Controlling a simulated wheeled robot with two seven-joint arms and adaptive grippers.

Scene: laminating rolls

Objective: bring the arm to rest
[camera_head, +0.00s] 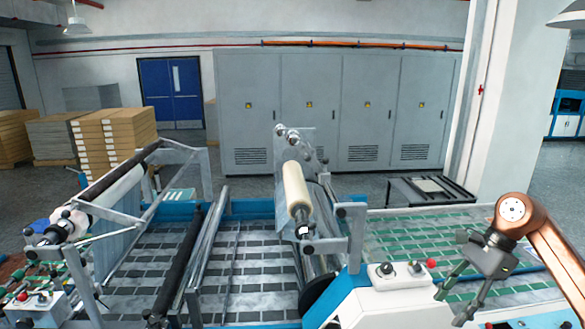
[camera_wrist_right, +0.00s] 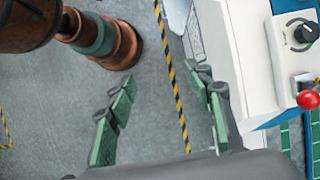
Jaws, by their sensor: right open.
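My right arm, copper-coloured, comes in from the right edge of the head view. Its gripper (camera_head: 451,305) hangs at the lower right, pointing down and left, beside the white control box of the machine. Its two fingers with green pads are spread apart. In the right wrist view the same gripper (camera_wrist_right: 164,82) is open, with only grey floor and a yellow-black floor stripe showing between the fingers. Nothing is held. My left gripper is not in view.
The control box (camera_head: 385,303) with knobs and a red button is close left of the right gripper; it also shows in the wrist view (camera_wrist_right: 245,75). A cream roll (camera_head: 297,190) sits on the machine. A black-framed low table (camera_head: 455,192) stands behind.

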